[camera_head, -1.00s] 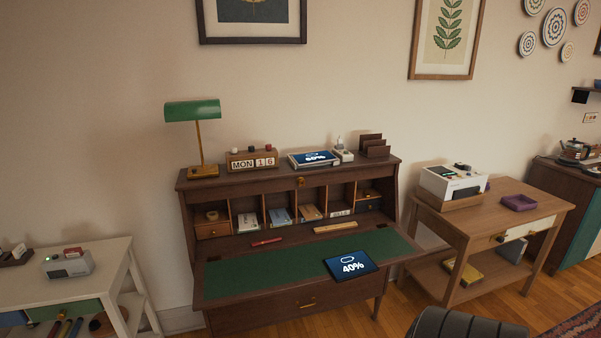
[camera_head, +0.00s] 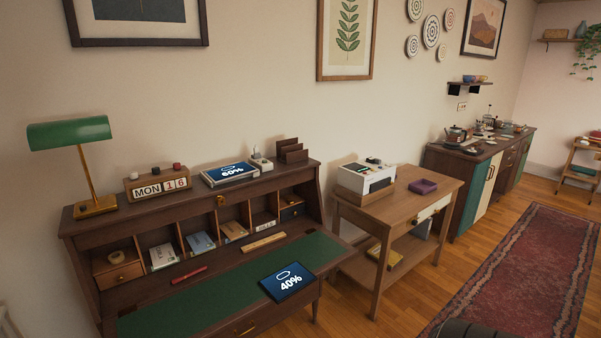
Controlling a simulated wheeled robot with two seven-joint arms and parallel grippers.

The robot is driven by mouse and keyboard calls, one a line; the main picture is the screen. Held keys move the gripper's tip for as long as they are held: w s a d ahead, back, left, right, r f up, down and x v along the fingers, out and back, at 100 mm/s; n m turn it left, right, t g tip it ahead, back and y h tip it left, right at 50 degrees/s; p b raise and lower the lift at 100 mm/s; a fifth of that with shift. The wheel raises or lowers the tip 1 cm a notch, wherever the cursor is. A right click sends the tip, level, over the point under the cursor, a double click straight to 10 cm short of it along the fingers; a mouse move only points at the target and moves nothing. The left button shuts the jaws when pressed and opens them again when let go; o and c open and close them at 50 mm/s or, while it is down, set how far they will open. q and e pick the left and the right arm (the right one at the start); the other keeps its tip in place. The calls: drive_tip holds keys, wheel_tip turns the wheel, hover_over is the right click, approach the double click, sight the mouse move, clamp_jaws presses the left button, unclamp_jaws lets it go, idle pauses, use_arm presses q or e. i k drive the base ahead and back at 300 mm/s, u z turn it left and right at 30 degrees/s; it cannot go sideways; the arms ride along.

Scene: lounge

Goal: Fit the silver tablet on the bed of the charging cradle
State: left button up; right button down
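One tablet (camera_head: 231,173) lies on top of the writing desk, its screen reading 60%, with a pale silvery edge. It seems to rest on something flat, but I cannot tell what. A second tablet (camera_head: 287,281) lies on the desk's green writing surface near its right front, its screen reading 40% and its edge dark. I cannot tell for sure which thing is the charging cradle. A small pale device (camera_head: 262,162) stands just right of the 60% tablet.
The desk top also holds a green lamp (camera_head: 70,133), a calendar block (camera_head: 158,184) and a dark letter rack (camera_head: 291,151). A side table (camera_head: 408,203) to the right carries a white machine (camera_head: 366,179) and a purple tray (camera_head: 423,187). Wooden floor and a red rug (camera_head: 530,265) lie right.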

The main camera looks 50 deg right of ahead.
sight(227, 173)
drive_tip(key=z, duration=0.6)
drive_tip(key=i, duration=1.15)
